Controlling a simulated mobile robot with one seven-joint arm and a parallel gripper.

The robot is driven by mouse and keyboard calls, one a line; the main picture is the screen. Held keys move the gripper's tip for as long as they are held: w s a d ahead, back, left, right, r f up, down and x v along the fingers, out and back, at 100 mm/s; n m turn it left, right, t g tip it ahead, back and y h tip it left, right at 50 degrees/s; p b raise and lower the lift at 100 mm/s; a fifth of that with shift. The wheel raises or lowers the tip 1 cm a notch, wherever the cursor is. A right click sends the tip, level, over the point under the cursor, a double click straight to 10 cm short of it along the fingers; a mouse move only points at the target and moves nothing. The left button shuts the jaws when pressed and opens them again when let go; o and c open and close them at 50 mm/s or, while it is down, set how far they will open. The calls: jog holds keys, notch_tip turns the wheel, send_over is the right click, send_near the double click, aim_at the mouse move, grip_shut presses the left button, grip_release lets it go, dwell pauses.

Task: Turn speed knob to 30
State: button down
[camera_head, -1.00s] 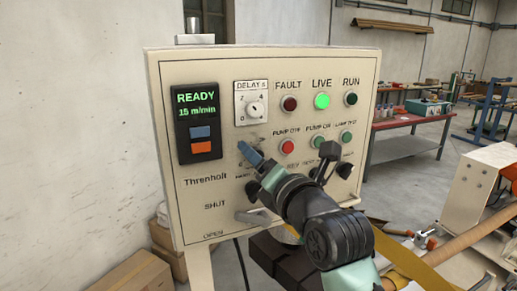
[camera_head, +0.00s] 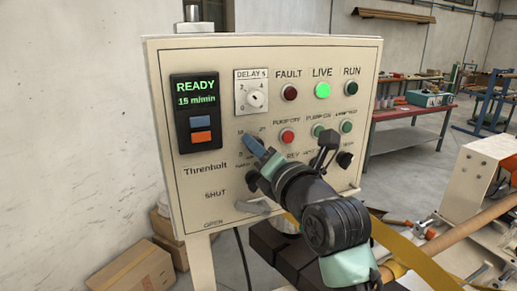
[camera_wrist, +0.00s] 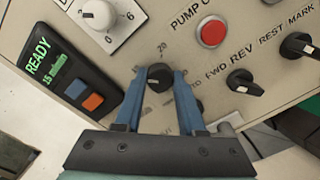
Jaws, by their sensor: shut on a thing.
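The speed knob (camera_wrist: 160,76) is a small dark dial on the cream control panel (camera_head: 215,215). In the wrist view it sits between my gripper's two blue fingers (camera_wrist: 159,82), which are shut on its sides. A "20" is printed above it in that view; a small pale mark shows on the knob, but its exact reading is too small to tell. In the head view my gripper (camera_head: 254,146) reaches the panel below the delay dial and hides the knob. The display (camera_head: 195,92) reads READY, 15 m/min.
The white delay dial (camera_head: 254,99) is just above. A red pump-off button (camera_head: 287,136) and the black FWD/REV knob (camera_wrist: 240,82) are close on the right. A grey lever (camera_head: 255,206) juts out below. A red-topped bench (camera_head: 410,118) stands behind.

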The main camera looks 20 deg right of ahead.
jog(key=shift+f+b, duration=0.1)
jog(key=shift+b, duration=0.3)
jog(key=shift+m+b, duration=1.2)
jog(key=shift+m, duration=16.7)
